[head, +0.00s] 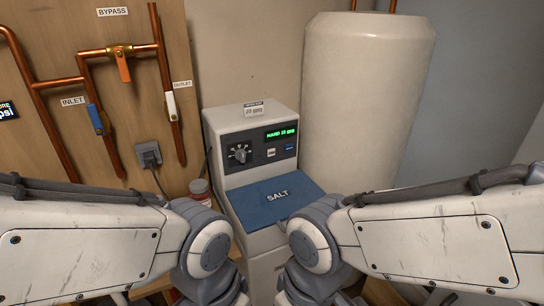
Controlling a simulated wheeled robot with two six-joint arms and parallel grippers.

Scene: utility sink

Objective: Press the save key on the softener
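The softener (228,125) is a light grey cabinet standing in the middle of the head view. The lettering on the keys is too small to read. A blue lid (262,203) marked "SALT" lies below the panel. My two arms come in from the left and right in front of the softener. Both grippers are out of view.
A tall white tank (365,95) stands right of the softener. Copper pipes (90,52) with orange, blue and white valve handles run along the wooden board at left. An outlet with a plug (148,154) and a jar (200,190) are left of the softener. A small card (254,109) stands on top.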

